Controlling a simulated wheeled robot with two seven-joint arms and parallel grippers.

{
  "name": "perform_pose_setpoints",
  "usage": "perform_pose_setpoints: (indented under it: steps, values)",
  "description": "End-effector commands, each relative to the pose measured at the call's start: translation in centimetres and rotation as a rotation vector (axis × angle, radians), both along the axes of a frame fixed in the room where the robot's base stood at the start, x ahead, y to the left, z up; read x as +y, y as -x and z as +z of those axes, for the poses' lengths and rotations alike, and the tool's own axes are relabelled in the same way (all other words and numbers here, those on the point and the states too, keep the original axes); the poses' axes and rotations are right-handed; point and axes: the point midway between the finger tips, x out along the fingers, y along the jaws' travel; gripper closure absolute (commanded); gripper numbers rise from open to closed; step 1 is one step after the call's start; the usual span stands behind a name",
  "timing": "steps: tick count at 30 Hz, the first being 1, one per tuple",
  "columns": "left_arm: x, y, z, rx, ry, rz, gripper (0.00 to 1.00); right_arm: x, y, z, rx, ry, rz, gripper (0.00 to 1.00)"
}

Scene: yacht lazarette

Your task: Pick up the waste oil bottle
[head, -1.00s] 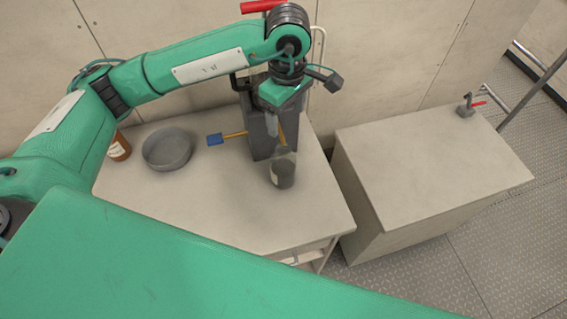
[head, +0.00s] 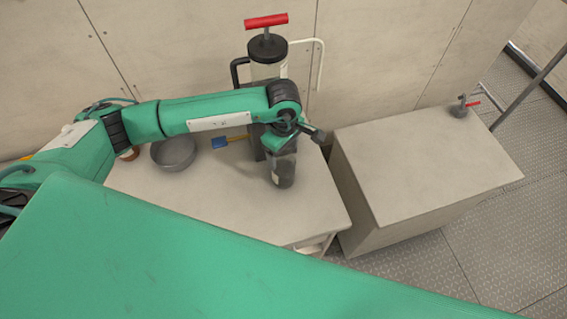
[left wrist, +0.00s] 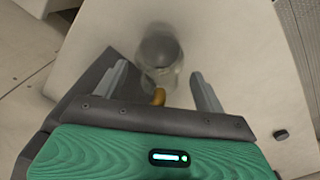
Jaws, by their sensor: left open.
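The waste oil bottle (head: 283,177), dark below with a clear upper part and a pale label, stands upright on the bench top. In the left wrist view the bottle (left wrist: 160,50) appears ahead of and between the fingers. My right gripper is not in view.
On the bench (head: 250,215) are a grey bowl (head: 172,154), a blue-headed brush (head: 220,142) and a partly hidden amber bottle (head: 128,153). A tall pump with a red handle (head: 266,20) stands behind my gripper. A locker (head: 430,165) stands right, across a gap.

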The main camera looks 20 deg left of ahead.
Motion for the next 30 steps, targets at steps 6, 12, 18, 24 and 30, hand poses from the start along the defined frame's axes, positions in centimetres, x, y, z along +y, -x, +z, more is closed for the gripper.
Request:
perform_pose_setpoints:
  steps: [6,12,18,24,30]
  values:
    - [-0.01,-0.01,-0.58,-0.001,0.0,0.0,0.28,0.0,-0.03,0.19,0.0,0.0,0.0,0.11]
    - [-0.02,0.0,-0.54,-0.001,0.0,0.0,0.5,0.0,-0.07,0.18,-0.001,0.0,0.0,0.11]
    - [-0.02,0.0,-0.51,-0.001,0.0,0.0,0.88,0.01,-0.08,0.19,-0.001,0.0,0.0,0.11]
    - [-0.03,-0.01,-0.5,-0.001,0.0,0.0,0.94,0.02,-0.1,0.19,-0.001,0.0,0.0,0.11]
    - [0.0,-0.06,-0.5,-0.001,0.0,0.0,0.94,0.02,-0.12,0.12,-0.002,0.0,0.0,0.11]
